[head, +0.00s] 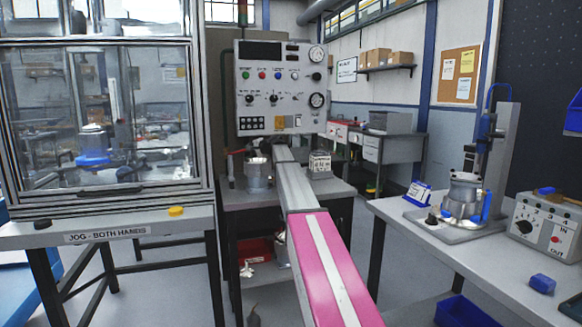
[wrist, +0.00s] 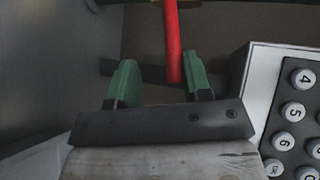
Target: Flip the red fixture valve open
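In the wrist view, a red bar (wrist: 172,45), which looks like the valve's lever, comes down from the top edge. Its lower end is between the two green fingers of my gripper (wrist: 160,84), close to the right finger and apart from the left one. The fingers are spread open. I cannot tell whether the right finger touches the bar. In the head view, a small red part (head: 237,152) shows left of a metal cylinder (head: 258,173) on the bench below the control panel. My arm hides part of that area, and my fingers are not clear there.
The control panel (head: 281,88) rises behind. A glazed cabinet (head: 100,120) is left, a grey table (head: 400,215) right.

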